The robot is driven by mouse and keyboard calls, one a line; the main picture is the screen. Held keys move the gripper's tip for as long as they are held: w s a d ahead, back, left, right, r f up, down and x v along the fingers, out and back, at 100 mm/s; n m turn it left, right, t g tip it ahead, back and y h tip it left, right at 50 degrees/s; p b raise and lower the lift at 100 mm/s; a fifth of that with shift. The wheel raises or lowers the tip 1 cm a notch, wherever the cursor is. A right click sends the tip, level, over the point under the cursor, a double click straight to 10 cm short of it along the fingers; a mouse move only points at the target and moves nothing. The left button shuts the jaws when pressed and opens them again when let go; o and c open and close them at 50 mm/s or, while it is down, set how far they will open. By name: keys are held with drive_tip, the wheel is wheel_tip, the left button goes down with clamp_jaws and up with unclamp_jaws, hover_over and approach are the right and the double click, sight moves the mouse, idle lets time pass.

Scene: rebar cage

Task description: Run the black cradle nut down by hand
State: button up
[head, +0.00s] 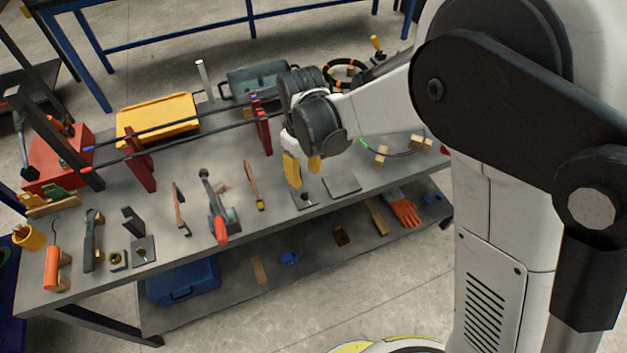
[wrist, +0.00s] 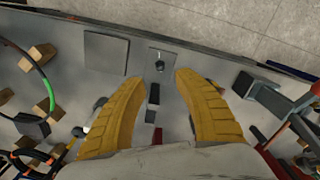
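My gripper (head: 304,178) has two yellow fingers, and in the wrist view (wrist: 169,73) they stand apart with nothing held between the tips. It is over the bench, near a small grey plate (head: 298,202) with a dark, nut-like fitting. In the wrist view the plate (wrist: 172,55) lies just beyond the fingertips, with the small fitting (wrist: 159,66) near its edge. I cannot tell whether this fitting is the black cradle nut, or the exact height of the fingers above it. Another plate with a dark fitting (head: 141,251) sits at the bench's left front.
A bare square plate (head: 342,184) lies right of the gripper. Two bars rest on red stands (head: 139,172) behind it. Wooden blocks (head: 381,157) and a cable lie right. The bench's front edge is close.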

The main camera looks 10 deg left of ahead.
sight(306, 195)
wheel_tip(306, 195, down, 9)
drive_tip(key=b, duration=0.3)
drive_tip(key=shift+f, duration=0.2)
clamp_jaws()
